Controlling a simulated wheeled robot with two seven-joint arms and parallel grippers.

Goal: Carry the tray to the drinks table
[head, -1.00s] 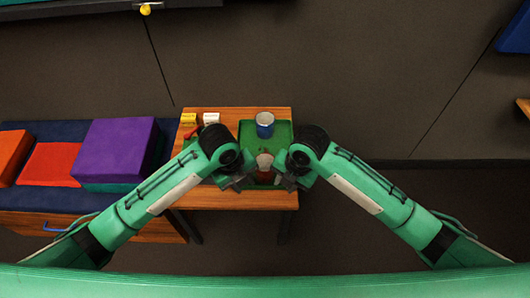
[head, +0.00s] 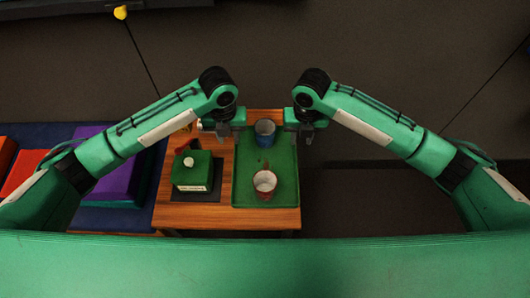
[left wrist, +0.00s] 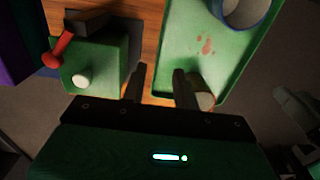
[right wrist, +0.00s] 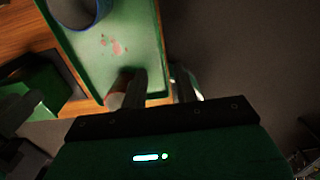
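The green tray (head: 285,180) lies on the right part of a wooden table. A blue cup (head: 264,132) stands in its far half and a red and white cup (head: 265,184) in its near half. My left gripper (head: 222,132) is at the tray's left side and my right gripper (head: 306,134) at its right side, both level with the blue cup. In the left wrist view the open fingers (left wrist: 158,80) appear on either side of the tray's edge. The right wrist view shows the same for the right fingers (right wrist: 162,80). I cannot tell their height against the rim.
Purple and red blocks (head: 110,185) lie on a blue surface further left. Dark floor is clear to the right.

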